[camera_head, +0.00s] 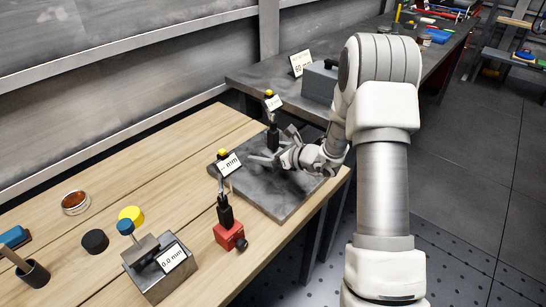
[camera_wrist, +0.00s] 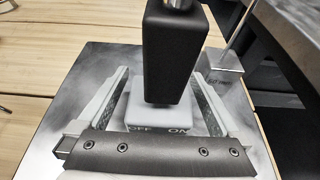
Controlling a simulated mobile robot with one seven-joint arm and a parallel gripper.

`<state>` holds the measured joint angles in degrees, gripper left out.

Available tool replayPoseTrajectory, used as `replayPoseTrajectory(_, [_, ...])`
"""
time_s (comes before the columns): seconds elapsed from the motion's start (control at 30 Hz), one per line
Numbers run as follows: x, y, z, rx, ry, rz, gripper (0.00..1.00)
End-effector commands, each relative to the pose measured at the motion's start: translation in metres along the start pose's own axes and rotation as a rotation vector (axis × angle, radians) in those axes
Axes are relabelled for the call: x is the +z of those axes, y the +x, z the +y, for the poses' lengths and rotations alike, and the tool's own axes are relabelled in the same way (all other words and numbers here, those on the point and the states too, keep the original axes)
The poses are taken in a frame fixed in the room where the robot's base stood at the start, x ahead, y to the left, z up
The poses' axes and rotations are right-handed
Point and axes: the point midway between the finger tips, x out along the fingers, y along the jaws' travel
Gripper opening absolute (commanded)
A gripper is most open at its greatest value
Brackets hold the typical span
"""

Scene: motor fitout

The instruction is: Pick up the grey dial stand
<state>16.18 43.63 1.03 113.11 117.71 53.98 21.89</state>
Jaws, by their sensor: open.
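The grey dial stand (camera_head: 272,136) stands upright on the dark grey surface plate (camera_head: 268,195). It has a black column, a yellow-topped dial and a white label. In the wrist view, the black column (camera_wrist: 172,55) rises from a light grey base (camera_wrist: 166,115) marked OFF and ON. My gripper (camera_head: 276,149) is low over the plate, beside the column. In the wrist view, my gripper (camera_wrist: 162,88) is open, with one finger on each side of the base and visible gaps. The head view partly hides the base behind my gripper.
A red-based dial stand (camera_head: 229,236) stands nearer, at the plate's front edge. A labelled metal block (camera_head: 160,270) and black (camera_head: 95,241) and yellow (camera_head: 131,215) discs are on the wooden bench. A grey box (camera_head: 319,82) stands on the dark bench behind. Bare wood lies left of the plate.

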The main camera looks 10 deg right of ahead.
Motion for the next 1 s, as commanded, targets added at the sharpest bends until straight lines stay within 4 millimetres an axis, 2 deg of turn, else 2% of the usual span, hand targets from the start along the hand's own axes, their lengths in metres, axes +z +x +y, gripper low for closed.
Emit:
replayPoseTrajectory(0.27, [0.0003, 0.0028, 0.0001, 0.000, 0.000, 0.000, 0.98])
replayPoseTrajectory(0.8, [0.0002, 0.0024, 0.0001, 0.000, -0.001, 0.000, 0.01])
replayPoseTrajectory(1.0, [0.0035, 0.0023, -0.0005, 0.000, -0.003, -0.006, 0.00])
